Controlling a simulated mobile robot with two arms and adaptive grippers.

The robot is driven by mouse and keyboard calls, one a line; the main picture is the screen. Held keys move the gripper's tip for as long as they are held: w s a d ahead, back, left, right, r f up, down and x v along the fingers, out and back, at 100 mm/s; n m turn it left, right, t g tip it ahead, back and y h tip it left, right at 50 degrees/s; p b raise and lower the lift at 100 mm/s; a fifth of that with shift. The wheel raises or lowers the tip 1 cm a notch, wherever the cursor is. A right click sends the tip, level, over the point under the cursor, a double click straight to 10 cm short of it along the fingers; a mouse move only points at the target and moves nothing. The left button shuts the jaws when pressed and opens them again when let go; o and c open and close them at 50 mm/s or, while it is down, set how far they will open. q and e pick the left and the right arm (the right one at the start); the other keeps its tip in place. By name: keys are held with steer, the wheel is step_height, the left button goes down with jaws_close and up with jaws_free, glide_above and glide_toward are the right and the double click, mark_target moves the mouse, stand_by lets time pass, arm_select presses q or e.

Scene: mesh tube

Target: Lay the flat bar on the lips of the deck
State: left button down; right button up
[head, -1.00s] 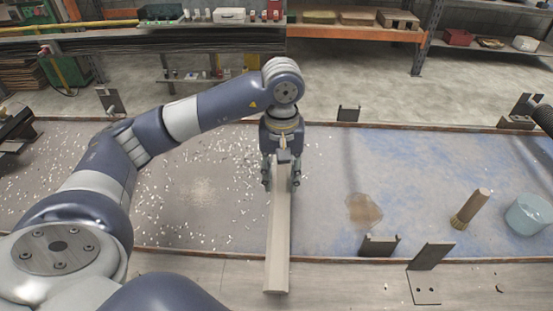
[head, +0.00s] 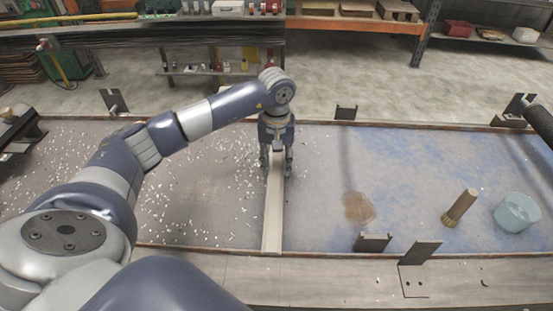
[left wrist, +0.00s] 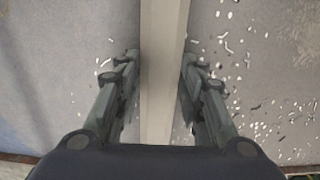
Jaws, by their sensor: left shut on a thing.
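The flat bar (head: 273,210) is long, pale and straight, and lies front to back across the deck (head: 330,165). My left gripper (head: 276,160) is shut on it towards its far end. In the left wrist view the bar (left wrist: 162,70) runs between the two fingers (left wrist: 160,95). The bar's near end meets the deck's near lip (head: 330,257) in the picture; I cannot tell whether it touches. Its far end is hidden behind the gripper, short of or near the far lip (head: 400,125). My right gripper is not in view.
Pale chips litter the deck's left part. To the right are a brown stain (head: 358,208), a brush (head: 460,206) and a light blue tub (head: 516,212). Dark brackets (head: 372,243) (head: 420,253) stand along the near edge, another (head: 346,112) at the far edge.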

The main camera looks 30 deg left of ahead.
arm_select(q)
steer(key=shift+f, duration=0.1)
steer(key=c, duration=1.1)
jaws_free()
steer(key=shift+o, duration=0.2)
